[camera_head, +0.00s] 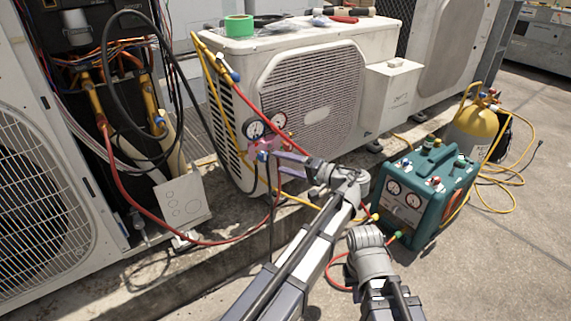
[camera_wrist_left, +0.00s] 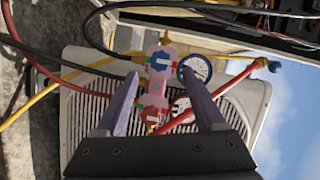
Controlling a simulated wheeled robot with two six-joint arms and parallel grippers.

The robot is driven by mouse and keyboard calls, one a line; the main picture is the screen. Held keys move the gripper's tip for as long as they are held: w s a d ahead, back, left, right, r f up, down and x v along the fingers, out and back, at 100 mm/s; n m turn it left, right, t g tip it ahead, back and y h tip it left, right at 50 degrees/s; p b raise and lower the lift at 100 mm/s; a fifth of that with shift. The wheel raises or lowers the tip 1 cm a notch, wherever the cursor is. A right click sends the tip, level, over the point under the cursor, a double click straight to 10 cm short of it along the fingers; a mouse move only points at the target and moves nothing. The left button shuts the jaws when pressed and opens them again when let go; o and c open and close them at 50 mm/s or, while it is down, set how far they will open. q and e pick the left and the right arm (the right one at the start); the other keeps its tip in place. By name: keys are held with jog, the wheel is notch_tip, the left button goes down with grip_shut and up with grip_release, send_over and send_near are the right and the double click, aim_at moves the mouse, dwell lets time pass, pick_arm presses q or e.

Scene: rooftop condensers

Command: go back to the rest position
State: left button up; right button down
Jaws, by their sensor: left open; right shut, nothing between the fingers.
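My left gripper (camera_head: 287,160) is open in front of the gauge manifold at the near corner of the white condenser. In the left wrist view the two purple fingers of my left gripper (camera_wrist_left: 162,103) stand apart, with the pink manifold body (camera_wrist_left: 158,85) seen between them. I cannot tell whether either finger touches it. The manifold's two round gauges show in the head view, the left one (camera_head: 254,130) dark-rimmed and the right one (camera_head: 279,121) reddish-rimmed. My right arm shows at the bottom, but its fingers are not visible.
A teal recovery machine (camera_head: 426,193) stands right of my arms, with a yellow-topped cylinder (camera_head: 476,124) behind it. Red, yellow and black hoses hang around the manifold and cross the ground. The white condenser (camera_head: 345,50) carries green tape (camera_head: 239,26) and tools. An opened unit stands left.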

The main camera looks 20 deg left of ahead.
pick_arm(q)
jog(key=s+a+f+g+h, duration=0.35)
jog(key=s+f+h, duration=0.45)
jog(key=f, duration=0.5)
jog(key=s+d+f+h, duration=0.6)
jog(key=s+f+h, duration=0.15)
jog(key=s, duration=0.25)
jog(key=s+d+r+m+p, duration=0.1)
jog(key=s+d+r+p, duration=0.1)
jog(key=d+r+p, duration=0.4)
jog(key=s+d+r+m+g+p, duration=0.1)
jog(key=s+d+r+p, duration=0.1)
jog(key=r+p, duration=0.65)
jog(key=s+d+r+m+p, duration=0.2)
jog(key=d+r+p, duration=0.2)
jog(key=r+p, duration=0.35)
notch_tip(320, 180, up, 37)
jog(key=p, duration=3.6)
jog(key=shift+s+n, duration=0.15)
jog(key=shift+n, duration=0.15)
jog(key=shift+y, duration=0.25)
